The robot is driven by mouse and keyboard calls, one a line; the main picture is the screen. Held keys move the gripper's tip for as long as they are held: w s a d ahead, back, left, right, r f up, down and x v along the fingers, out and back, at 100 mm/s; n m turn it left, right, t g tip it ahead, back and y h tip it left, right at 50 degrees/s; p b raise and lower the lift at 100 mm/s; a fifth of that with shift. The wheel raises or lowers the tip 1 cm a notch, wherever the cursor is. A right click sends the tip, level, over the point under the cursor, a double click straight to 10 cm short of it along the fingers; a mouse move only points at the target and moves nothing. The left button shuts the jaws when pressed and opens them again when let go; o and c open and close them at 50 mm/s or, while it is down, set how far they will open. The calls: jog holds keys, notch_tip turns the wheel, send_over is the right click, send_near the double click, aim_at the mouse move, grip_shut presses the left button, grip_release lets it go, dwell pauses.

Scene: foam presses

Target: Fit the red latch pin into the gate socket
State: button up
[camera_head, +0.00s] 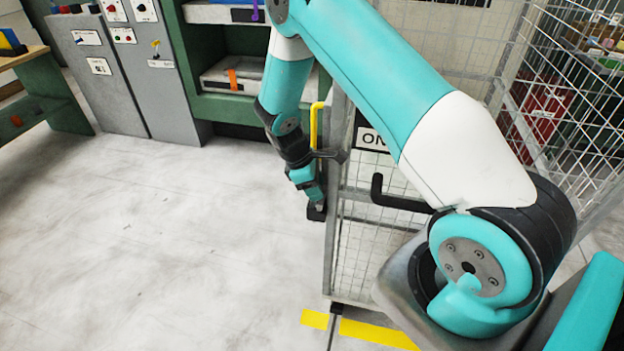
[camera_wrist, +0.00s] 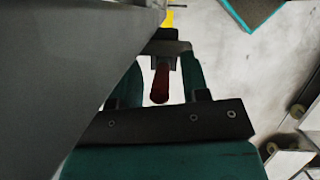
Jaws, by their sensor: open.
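The red latch pin (camera_wrist: 161,84) shows in the wrist view between the two fingers of my gripper (camera_wrist: 165,62). The fingers are open, one on each side of the pin, with a slim gap beside it. The pin's far end meets a grey bracket-like part, and I cannot tell whether it sits in the gate socket. In the head view my gripper (camera_head: 316,208) hangs low beside the edge of the mesh gate (camera_head: 372,262). The pin and socket cannot be made out there, as the arm and gripper cover that spot.
A yellow upright bar (camera_head: 315,126) and a black handle (camera_head: 392,196) are on the gate close to my wrist. A green press (camera_head: 195,95) and grey cabinets (camera_head: 105,95) stand behind. Yellow floor tape (camera_head: 375,333) runs below the gate. The floor at left is clear.

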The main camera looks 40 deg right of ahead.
jog(key=a+r+t+y+b, duration=0.15)
jog(key=a+r, duration=0.25)
jog(key=r, duration=0.4)
jog(key=a+r+b, duration=0.2)
jog(key=a+r, duration=0.1)
jog(key=r, duration=0.5)
jog(key=s+a+r+m+y, duration=0.1)
jog(key=s+a+r+y, duration=0.1)
jog(key=s+a, duration=0.3)
jog(key=s+a+r+m+t+y, duration=0.1)
jog(key=s+a+r, duration=0.4)
jog(key=s, duration=0.5)
jog(key=s+a+r+y, duration=0.3)
jog(key=s+a+r, duration=0.1)
jog(key=s, duration=0.3)
jog(key=shift+s+a+m, duration=0.15)
jog(key=shift+a+m, duration=0.25)
jog(key=shift+a, duration=0.3)
jog(key=shift+r+t, duration=0.1)
jog(key=shift+t, duration=0.15)
